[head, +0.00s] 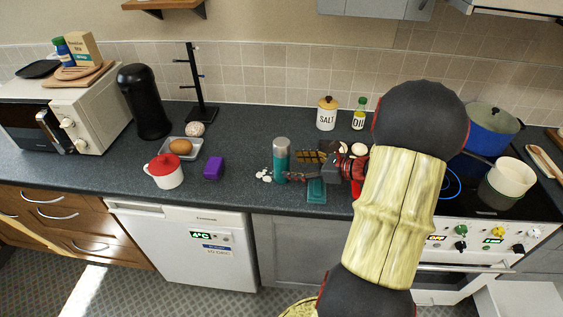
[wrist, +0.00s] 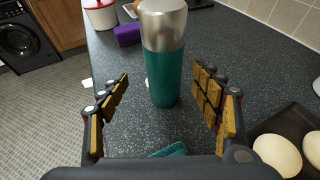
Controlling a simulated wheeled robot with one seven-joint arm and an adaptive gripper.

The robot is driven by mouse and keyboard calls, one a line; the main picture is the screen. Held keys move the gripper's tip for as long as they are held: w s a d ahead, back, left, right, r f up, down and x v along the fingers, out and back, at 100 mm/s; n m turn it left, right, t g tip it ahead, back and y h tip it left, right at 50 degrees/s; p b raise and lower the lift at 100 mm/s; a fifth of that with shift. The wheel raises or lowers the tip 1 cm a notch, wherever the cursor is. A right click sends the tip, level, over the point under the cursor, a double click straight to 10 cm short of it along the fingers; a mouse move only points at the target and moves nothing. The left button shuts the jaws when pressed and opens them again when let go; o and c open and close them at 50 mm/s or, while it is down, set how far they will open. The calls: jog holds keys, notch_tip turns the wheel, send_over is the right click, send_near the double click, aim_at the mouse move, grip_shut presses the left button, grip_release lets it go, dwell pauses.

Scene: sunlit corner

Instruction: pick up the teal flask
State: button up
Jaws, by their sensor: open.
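The teal flask (head: 281,162) with a silver top stands upright on the dark counter in the head view. In the wrist view the teal flask (wrist: 166,62) stands upright just ahead of my gripper, centred between the fingers. My gripper (wrist: 160,98) is open, with one finger to the left and one to the right of the flask's lower part; no contact shows. In the head view my gripper (head: 300,176) is to the right of the flask, reaching toward it, partly hidden by my arm.
White pebble-like pieces (head: 264,175) lie left of the flask. A teal cloth-like item (head: 316,192) lies near the front edge. A tray with eggs (wrist: 292,140) is close to my right finger. A purple box (head: 213,168) and red-lidded pot (head: 166,175) stand farther left.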

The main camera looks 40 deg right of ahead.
aim_at(282, 163)
jog(key=x, duration=0.2)
jog(key=b+x, duration=0.1)
jog(key=x, duration=0.1)
jog(key=b+x, duration=0.1)
jog(key=x, duration=0.1)
jog(key=shift+w+d+f, duration=0.2)
jog(key=shift+w+d, duration=0.05)
jog(key=shift+w, duration=0.1)
jog(key=shift+c, duration=0.8)
jog(key=c, duration=1.4)
